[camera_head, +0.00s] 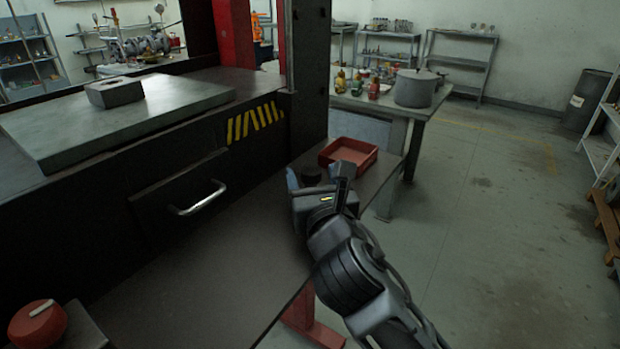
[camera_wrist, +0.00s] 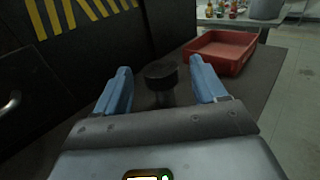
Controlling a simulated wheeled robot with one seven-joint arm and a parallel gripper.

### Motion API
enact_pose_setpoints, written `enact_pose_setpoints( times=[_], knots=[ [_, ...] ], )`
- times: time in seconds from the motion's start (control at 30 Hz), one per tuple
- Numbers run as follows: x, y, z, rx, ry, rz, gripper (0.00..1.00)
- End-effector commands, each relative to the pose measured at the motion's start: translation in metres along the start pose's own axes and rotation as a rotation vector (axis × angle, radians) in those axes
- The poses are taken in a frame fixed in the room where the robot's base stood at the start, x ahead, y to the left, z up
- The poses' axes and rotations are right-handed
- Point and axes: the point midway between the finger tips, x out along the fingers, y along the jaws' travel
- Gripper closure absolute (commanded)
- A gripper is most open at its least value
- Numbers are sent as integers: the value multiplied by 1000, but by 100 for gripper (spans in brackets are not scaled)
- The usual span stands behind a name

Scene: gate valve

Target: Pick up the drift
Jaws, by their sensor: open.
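The drift (camera_wrist: 160,73) appears to be the dark upright piece with a wide round top and a narrower stem below. It stands on the dark bench ledge between the fingers of my gripper (camera_wrist: 160,82) in the wrist view. My gripper is open, with one blue finger on each side and gaps between fingers and drift. In the head view the dark round top of the drift (camera_head: 310,173) shows between the fingertips of my gripper (camera_head: 318,177). The lower end of the drift is hidden behind my gripper's body.
A red tray (camera_head: 350,155) sits just beyond the gripper on the ledge; it also shows in the wrist view (camera_wrist: 222,62). A dark cabinet wall with yellow stripes (camera_head: 255,122) and a drawer handle (camera_head: 198,198) bounds the left. A red knob (camera_head: 38,325) is near left.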

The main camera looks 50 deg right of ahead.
Motion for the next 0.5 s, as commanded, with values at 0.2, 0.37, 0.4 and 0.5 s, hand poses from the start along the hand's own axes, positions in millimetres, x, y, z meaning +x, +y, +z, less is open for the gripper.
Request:
enact_pose_setpoints(
  times=[0.2, 0.37, 0.4, 0.5],
  knots=[
    [21, 0, 0, 0, -1, 0, 29],
    [22, 0, 0, 0, -1, 0, 29],
    [22, 0, 0, 0, -1, 0, 29],
    [22, 0, 0, 0, 0, 0, 36]
  ],
)
